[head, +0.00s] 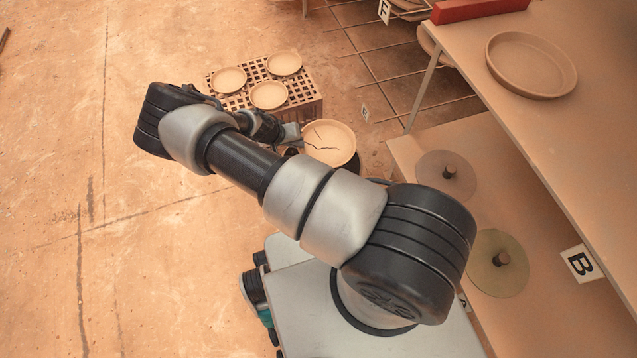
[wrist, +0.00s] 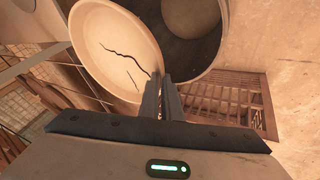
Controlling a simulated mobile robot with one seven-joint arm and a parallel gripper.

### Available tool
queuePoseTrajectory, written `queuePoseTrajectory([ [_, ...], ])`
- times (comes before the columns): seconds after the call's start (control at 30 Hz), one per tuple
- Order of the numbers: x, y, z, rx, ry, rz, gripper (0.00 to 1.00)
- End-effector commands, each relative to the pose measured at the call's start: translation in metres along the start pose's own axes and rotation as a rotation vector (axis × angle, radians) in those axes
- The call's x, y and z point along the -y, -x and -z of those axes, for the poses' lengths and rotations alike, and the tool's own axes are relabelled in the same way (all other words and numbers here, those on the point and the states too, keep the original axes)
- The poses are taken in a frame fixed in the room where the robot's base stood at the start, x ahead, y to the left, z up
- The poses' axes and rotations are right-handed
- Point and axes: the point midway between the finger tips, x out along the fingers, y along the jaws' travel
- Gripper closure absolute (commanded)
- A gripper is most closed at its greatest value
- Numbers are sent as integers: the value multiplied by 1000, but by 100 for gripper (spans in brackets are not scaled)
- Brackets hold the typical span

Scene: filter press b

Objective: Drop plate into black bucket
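A tan round plate (head: 330,143) with dark cracks is at the tip of my gripper (head: 294,136) in the head view. In the wrist view the cracked plate (wrist: 115,50) is tilted, and its rim lies between the close-set fingers of my gripper (wrist: 163,82). A round container with a dark inside, seemingly the black bucket (wrist: 190,45), shows behind and to the right of the plate in the wrist view. The plate hides part of its opening. In the head view I cannot clearly make out the bucket; the plate and my arm cover that area.
A slotted crate (head: 309,108) bears three whole plates. A table (head: 560,110) at right holds a larger round dish (head: 530,65) and a red bar (head: 478,9). A lower shelf (head: 545,220) holds two knobbed discs. The floor at left is clear.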

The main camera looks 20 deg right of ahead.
Motion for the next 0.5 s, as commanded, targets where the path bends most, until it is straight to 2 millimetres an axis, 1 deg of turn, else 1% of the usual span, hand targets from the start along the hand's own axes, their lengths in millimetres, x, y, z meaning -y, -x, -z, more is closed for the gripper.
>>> queuePoseTrajectory([
  [0.5, 20, -45, -18, -1, 2, -1, 100],
])
